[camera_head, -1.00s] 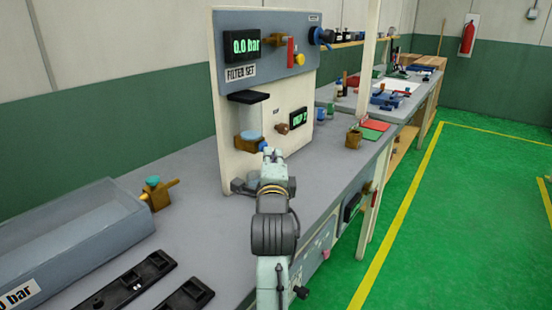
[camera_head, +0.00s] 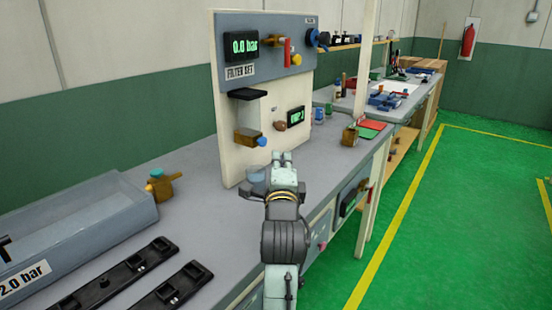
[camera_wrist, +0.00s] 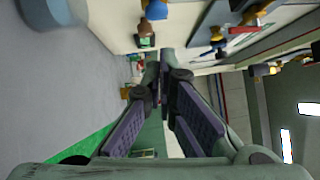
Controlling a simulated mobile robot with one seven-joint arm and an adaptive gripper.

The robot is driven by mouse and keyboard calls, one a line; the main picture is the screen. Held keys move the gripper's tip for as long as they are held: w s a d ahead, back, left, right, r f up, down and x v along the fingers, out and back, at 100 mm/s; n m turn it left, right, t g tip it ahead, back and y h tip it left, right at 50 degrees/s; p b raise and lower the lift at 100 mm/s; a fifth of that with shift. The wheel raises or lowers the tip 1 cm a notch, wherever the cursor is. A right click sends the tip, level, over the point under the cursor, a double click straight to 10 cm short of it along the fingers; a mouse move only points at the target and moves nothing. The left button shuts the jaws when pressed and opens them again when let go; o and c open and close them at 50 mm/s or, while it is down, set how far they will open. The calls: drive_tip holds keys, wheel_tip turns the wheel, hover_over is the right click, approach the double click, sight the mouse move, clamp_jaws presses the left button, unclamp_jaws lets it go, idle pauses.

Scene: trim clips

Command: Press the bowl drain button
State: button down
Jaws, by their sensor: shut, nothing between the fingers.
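A small blue button (camera_head: 262,141) sits at the front of a brass-coloured fitting (camera_head: 246,137) under the filter bowl (camera_head: 248,108) on the upright panel. A blue knob that looks like this button is at the top of the wrist view (camera_wrist: 155,10). My gripper (camera_head: 282,157) is shut and empty, in front of the panel, below and right of the button in the head view. It shows no contact with the button. A pale blue round piece (camera_head: 256,174) is low beside my gripper, partly hidden by it. In the wrist view the fingertips (camera_wrist: 166,56) are together.
The panel (camera_head: 229,140) carries a 0.0 bar display (camera_head: 241,45), a red lever (camera_head: 287,52) and a small green display (camera_head: 296,117). A grey tray (camera_head: 90,225), brass valve (camera_head: 163,186) and black rails (camera_head: 125,277) lie left on the bench. Bare bench separates them from the panel.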

drive_tip(key=s+f+b, duration=0.1)
drive_tip(key=s, duration=0.5)
drive_tip(key=shift+s, duration=0.4)
drive_tip(key=shift+f, duration=0.2)
